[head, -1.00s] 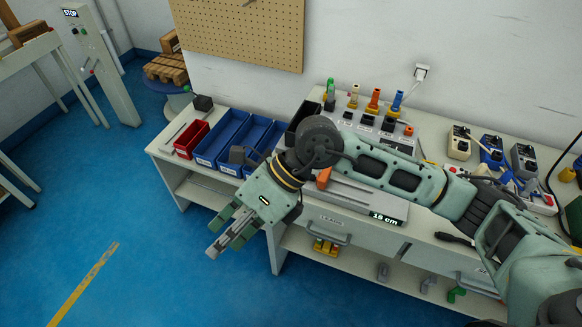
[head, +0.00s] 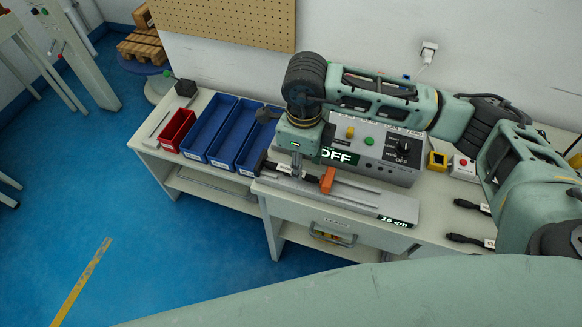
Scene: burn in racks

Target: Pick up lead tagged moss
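My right gripper (head: 296,168) points down over the grey measuring rail at the bench's front; its fingers are small and partly hidden, so I cannot tell whether they are open or shut. A black piece with a white tag (head: 284,169) lies at the rail's left end, right beside the fingertips; I cannot tell whether they touch. Two black lead ends with white tags, an upper one (head: 470,205) and a lower one (head: 468,239), lie on the bench at the right. No tag is readable, so I cannot tell which is moss. My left gripper is not in view.
The measuring rail (head: 360,202) carries an orange slider (head: 328,180) and an "18 cm" display. Behind it stands a grey control box (head: 375,150) showing "OFF". A red bin (head: 177,130) and blue bins (head: 208,127) stand left. Blue floor lies open at the left.

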